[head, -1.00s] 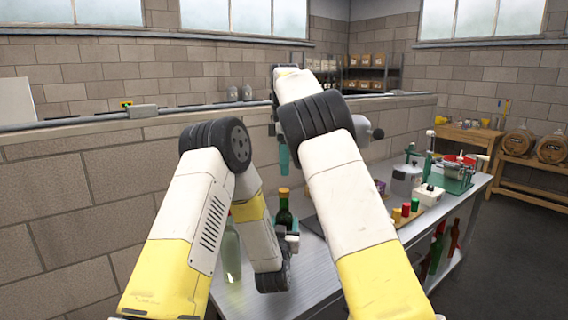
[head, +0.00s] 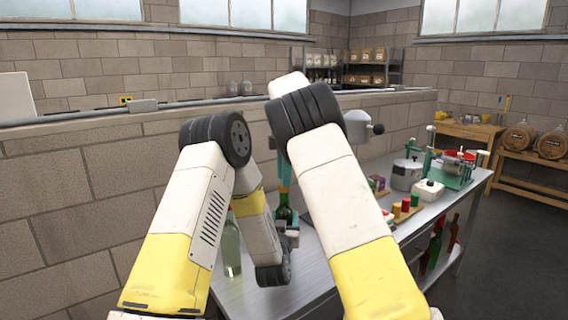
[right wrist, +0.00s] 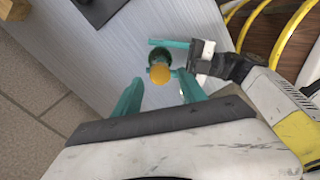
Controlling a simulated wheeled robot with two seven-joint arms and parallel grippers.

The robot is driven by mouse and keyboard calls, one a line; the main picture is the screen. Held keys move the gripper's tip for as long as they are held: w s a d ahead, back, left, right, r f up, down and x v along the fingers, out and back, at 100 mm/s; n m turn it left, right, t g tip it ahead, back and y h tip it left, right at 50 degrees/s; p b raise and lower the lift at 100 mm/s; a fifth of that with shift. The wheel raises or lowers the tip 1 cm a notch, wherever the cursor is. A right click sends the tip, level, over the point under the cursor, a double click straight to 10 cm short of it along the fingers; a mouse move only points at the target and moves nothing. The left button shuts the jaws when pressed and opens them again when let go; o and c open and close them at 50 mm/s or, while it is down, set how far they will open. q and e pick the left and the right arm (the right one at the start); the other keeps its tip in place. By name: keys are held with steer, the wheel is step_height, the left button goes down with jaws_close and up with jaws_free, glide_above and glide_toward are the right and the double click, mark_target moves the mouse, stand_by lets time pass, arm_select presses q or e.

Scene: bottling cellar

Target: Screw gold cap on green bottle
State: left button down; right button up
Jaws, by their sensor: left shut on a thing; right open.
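The green bottle (head: 284,213) stands upright on the metal table, and its top shows in the right wrist view (right wrist: 157,57). The gold cap (right wrist: 160,74) sits at the bottle's mouth; I cannot tell how tightly it is seated. My left gripper (head: 291,236) is shut on the green bottle's side, and its teal fingers reach the bottle from the right in the right wrist view. My right gripper (right wrist: 160,84) is open, with its two teal fingers on either side of the cap and apart from it. In the head view my right arm hides most of this gripper.
A clear bottle (head: 231,248) stands left of the green bottle. Coloured caps (head: 406,205) stand on a board to the right, near a white box (head: 429,190), a metal pot (head: 406,175) and a green machine (head: 456,172). A block wall (head: 90,190) runs behind the table.

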steer(key=shift+f, duration=1.35)
steer(key=shift+c, duration=0.4)
